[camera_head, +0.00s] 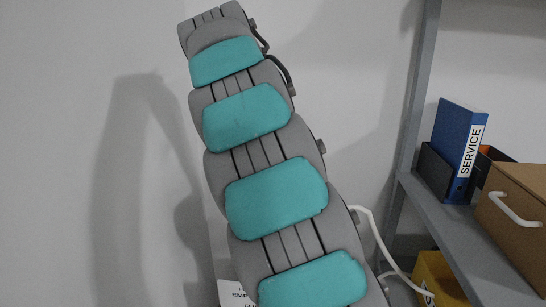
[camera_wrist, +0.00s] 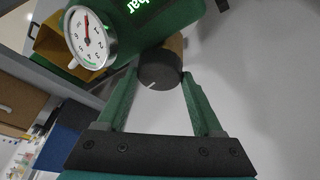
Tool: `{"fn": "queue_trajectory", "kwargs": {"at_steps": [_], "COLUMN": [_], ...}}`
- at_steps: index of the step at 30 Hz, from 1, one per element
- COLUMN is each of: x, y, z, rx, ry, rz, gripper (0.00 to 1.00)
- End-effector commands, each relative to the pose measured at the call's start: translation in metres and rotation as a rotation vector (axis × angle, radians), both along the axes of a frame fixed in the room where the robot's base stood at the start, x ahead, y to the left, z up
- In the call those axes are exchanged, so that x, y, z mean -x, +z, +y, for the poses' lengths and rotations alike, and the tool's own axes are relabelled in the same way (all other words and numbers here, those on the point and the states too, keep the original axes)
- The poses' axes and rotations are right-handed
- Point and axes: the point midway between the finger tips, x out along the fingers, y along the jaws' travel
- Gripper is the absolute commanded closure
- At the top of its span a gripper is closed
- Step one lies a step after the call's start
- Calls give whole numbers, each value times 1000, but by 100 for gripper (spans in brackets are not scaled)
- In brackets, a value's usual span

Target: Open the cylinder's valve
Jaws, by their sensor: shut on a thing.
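In the wrist view, the dark round valve knob (camera_wrist: 158,72) with a short white mark on its face sits between the tips of my gripper (camera_wrist: 160,84). The green fingers are shut on its sides. A brass-coloured part shows behind the knob. Next to it is the green cylinder (camera_wrist: 165,20) with glowing "bar" lettering. A white round pressure gauge (camera_wrist: 88,40) with a red needle is at its left. The head view shows my grey and teal arm, but the gripper, knob and cylinder are out of that view.
In the head view, a grey shelf (camera_head: 470,245) at right holds a blue SERVICE binder (camera_head: 458,140) and a brown box (camera_head: 518,215) with a white handle. A yellow bin (camera_head: 438,280) is below. A white hose (camera_head: 375,232) hangs beside my arm. The wall at left is bare.

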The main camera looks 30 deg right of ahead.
Motion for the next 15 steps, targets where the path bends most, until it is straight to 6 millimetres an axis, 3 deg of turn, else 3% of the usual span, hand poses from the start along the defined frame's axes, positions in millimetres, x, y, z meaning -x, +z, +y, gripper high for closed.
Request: {"fn": "queue_trajectory", "kwargs": {"at_steps": [9,10,15], "x": [0,0,0], "y": [0,-1,0], "z": [0,0,0], "rx": [-1,-1,-1], "ry": [0,0,0], "rz": [1,1,1], "gripper": [88,31,12]}}
